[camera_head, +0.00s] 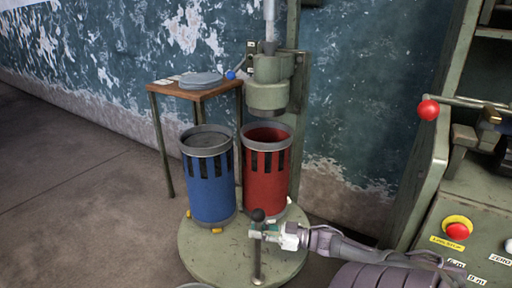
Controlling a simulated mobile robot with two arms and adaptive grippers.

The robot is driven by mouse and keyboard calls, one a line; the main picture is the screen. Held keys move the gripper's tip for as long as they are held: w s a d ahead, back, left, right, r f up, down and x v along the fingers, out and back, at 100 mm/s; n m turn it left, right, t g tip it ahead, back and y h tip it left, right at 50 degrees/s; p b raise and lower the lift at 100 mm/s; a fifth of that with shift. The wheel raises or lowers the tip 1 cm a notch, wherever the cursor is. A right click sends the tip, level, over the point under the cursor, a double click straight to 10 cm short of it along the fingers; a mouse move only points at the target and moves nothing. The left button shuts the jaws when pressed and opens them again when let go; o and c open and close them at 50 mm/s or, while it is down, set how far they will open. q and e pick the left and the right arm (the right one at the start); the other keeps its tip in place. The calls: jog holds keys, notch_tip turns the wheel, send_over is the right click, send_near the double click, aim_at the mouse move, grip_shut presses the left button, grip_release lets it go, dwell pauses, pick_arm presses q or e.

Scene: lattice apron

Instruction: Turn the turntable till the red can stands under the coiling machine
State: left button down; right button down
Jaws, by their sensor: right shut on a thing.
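The round green turntable (205,258) stands on the floor. The red can (265,178) stands at its back, directly below the green head of the coiling machine (268,92) in this picture, with a gap between them. I cannot tell whether they are exactly centred. My left gripper is not in view.
A wooden side table (192,89) with grey discs stands at the back left. A green machine bench (476,195) with a red emergency button (457,230) is at the right. A grey rim (195,286) shows at the bottom edge. The floor at left is clear.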

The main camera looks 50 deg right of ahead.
jog(key=shift+d+f, duration=0.1)
jog(key=shift+d, duration=0.05)
jog(key=c, duration=1)
grip_release()
jog(key=shift+s+d, duration=0.1)
jog(key=shift+s, duration=0.1)
jog(key=shift+w, duration=0.1)
